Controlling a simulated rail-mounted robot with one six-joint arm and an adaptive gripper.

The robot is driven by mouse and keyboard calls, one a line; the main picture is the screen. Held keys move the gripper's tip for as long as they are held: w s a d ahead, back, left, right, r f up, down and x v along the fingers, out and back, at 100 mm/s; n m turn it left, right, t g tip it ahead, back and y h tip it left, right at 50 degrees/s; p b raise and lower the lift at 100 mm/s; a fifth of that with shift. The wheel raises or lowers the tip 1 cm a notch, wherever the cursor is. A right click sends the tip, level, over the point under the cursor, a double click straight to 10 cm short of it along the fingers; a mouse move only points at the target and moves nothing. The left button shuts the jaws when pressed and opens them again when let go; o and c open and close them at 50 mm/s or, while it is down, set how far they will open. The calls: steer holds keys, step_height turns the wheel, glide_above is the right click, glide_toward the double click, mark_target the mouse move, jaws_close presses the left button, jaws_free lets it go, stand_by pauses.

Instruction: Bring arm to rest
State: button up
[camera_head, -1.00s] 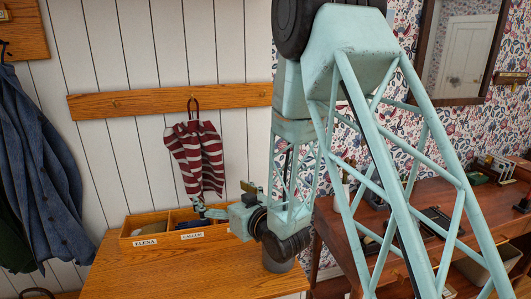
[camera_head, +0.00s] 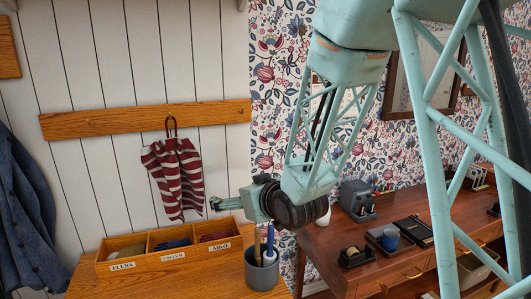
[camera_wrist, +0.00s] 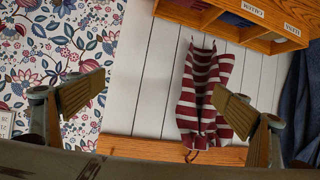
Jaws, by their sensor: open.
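My gripper (camera_head: 216,203) is at the end of my pale green arm, pointing left. It is held above the wooden sorter and to the right of the red-and-white striped cloth, apart from both as far as I can tell. In the wrist view my gripper (camera_wrist: 160,97) has its two fingers wide apart, with nothing between them. The striped cloth (camera_head: 176,172) hangs from a peg on the wooden rail (camera_head: 100,120). It also shows, upside down, beyond the fingers in the wrist view (camera_wrist: 203,95).
The wooden sorter (camera_head: 103,262) has compartments labelled ELENA, CALLUM and AIKO. A grey pen cup (camera_head: 262,275) stands beside it, below my wrist. A blue coat (camera_head: 25,200) hangs at left.

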steer(key=s+d+r+m+g+h, duration=0.2)
steer(key=s+d+r+h, duration=0.15)
steer(key=s+d, duration=0.6)
steer(key=s+d+r+m+g+h, duration=0.15)
steer(key=s+d+r, duration=0.25)
steer(key=s+d, duration=0.55)
steer(key=s+d+m+g, duration=0.1)
steer(key=s+d, duration=0.2)
steer(key=s, duration=0.7)
steer(key=s+d+r+m+g, duration=0.1)
steer(key=s+d+g, duration=0.1)
steer(key=s, duration=0.8)
steer(key=s+d+r+m+g+h, duration=0.1)
steer(key=s+d, duration=0.3)
steer(key=s, duration=0.7)
steer(key=shift+d, duration=0.35)
steer(key=shift+r, duration=0.1)
